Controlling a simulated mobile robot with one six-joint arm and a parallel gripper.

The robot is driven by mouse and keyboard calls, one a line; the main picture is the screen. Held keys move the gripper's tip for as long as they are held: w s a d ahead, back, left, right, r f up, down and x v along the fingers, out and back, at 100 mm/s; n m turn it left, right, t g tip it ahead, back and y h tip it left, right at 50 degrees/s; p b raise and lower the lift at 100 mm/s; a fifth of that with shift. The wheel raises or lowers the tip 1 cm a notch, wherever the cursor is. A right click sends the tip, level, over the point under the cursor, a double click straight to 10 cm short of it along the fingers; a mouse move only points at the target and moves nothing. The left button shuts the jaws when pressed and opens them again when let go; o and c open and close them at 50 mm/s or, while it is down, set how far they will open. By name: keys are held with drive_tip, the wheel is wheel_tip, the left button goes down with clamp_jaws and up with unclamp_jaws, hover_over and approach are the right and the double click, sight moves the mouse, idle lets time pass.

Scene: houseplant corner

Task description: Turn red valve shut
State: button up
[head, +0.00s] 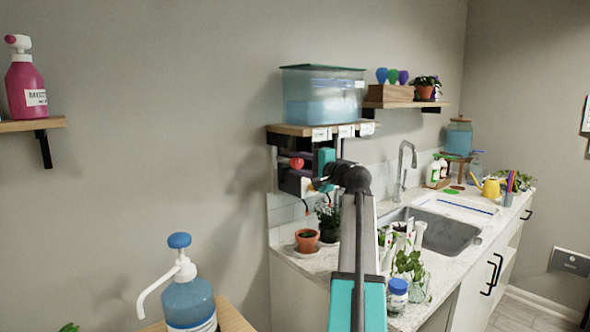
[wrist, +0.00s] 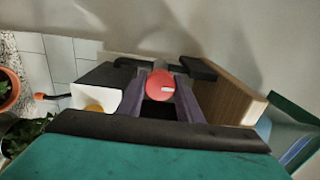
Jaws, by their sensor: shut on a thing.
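The red valve (wrist: 160,84) is a round red knob with a small white mark, in the middle of the wrist view. It also shows in the head view (head: 297,163), under the small wall shelf that carries a water tank. My gripper (wrist: 162,100) has one finger on each side of the red valve and is shut on it. In the head view my arm reaches up to it from the front and hides part of the valve unit. A yellow knob (wrist: 94,107) shows partly to the left of my gripper in the wrist view.
A clear tank (head: 325,100) of blue water stands on the wooden shelf (head: 290,130) just above the valve. Potted plants, including a terracotta pot (head: 307,240), stand on the counter below. A sink (head: 440,230) lies to the right.

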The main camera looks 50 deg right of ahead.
drive_tip(key=shift+w+r, duration=0.1)
drive_tip(key=shift+r, duration=0.15)
drive_tip(key=o, duration=1)
drive_tip(key=shift+w+f, duration=0.1)
drive_tip(key=shift+f, duration=0.1)
drive_tip(key=shift+s, duration=0.2)
drive_tip(key=s, duration=0.4)
drive_tip(key=s+a, duration=0.1)
drive_tip(key=s, duration=0.4)
drive_tip(key=s+b, duration=0.1)
drive_tip(key=s, duration=0.3)
drive_tip(key=shift+s+a, duration=0.25)
drive_tip(key=shift+a, duration=0.05)
